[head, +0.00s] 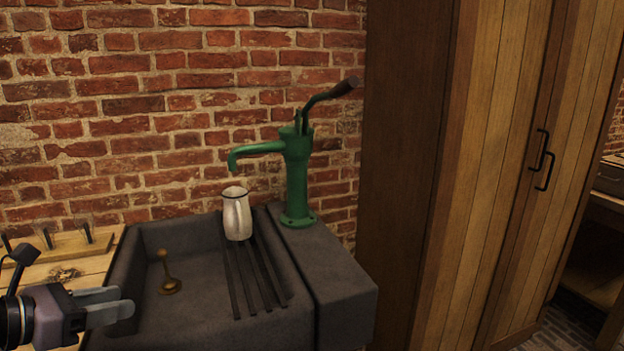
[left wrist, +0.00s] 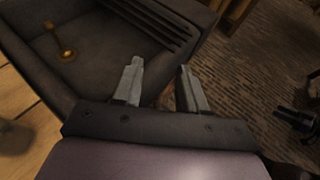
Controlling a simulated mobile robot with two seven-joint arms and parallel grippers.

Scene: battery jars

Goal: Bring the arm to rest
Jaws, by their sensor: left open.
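My left gripper (head: 126,302) is at the lower left of the head view, beside the front left corner of the dark stone sink. Its two fingers are apart with nothing between them. In the left wrist view my left gripper (left wrist: 160,84) shows spread, empty fingers over the sink's edge and the floor. My right gripper is not visible in the head view. A dark jointed part at the right edge of the left wrist view cannot be made out clearly.
A white jug (head: 237,214) stands upright on the bars of the sink (head: 345,285), below the spout of a green hand pump (head: 297,175). A brass plug (head: 169,277) is in the basin. A wooden cabinet (head: 480,170) stands at right. Glass jars sit at left.

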